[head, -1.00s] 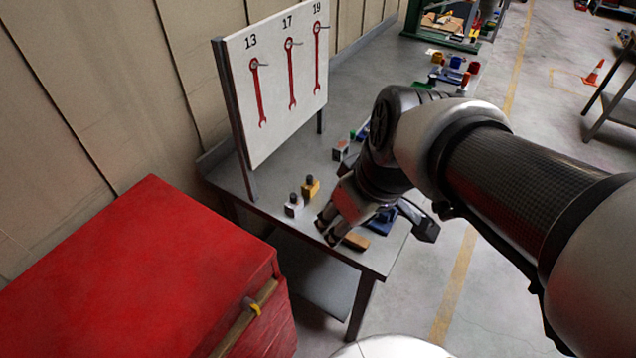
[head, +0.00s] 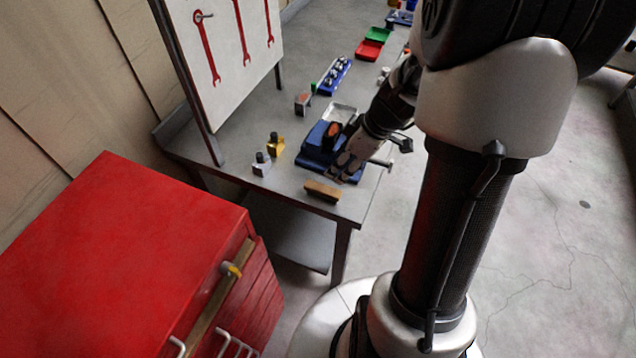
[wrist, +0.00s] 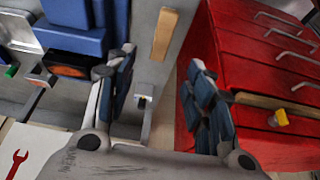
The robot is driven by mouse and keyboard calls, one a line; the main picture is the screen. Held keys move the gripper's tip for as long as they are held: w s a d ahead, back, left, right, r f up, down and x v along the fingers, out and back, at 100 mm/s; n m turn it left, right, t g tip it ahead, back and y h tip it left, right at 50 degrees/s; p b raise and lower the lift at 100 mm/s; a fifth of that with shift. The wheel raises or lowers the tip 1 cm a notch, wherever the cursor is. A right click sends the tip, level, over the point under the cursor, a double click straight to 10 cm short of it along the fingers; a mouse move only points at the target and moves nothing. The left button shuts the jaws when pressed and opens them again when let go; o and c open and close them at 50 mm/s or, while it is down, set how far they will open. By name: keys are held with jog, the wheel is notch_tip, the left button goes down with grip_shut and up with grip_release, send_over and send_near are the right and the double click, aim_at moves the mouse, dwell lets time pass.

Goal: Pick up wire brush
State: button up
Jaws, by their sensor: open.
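The wire brush appears as a small tan wooden block (head: 323,191) lying flat near the front edge of the grey table. Bristles cannot be made out. My gripper (head: 346,166) is just behind and to the right of it in the head view, apart from it as far as I can tell. In the wrist view the brush (wrist: 164,35) lies ahead, between the lines of the two spread fingers. My gripper (wrist: 158,78) is open with nothing between its fingers.
A blue vise-like tool with an orange round part (head: 331,135) stands close beside my gripper.

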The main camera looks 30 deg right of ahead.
jog(key=b, duration=0.2)
send_over(324, 188)
jog(key=s+d, duration=0.1)
notch_tip(324, 188, down, 6)
jog(key=shift+s+d+f, duration=0.1)
jog(key=shift+s+f, duration=0.05)
jog(key=shift+f, duration=0.1)
jog(key=shift+s+b+x, duration=0.15)
jog(key=shift+b+x, duration=0.2)
jog(key=shift+x, duration=0.95)
jog(key=shift+s+b+x, duration=0.15)
jog(key=shift+b+x, duration=0.15)
jog(key=shift+x, duration=1.05)
jog(key=shift+d, duration=0.1)
jog(key=shift+f+b, duration=0.3)
jog(key=shift+b, duration=0.4)
jog(key=shift+c, duration=0.3)
grip_shut()
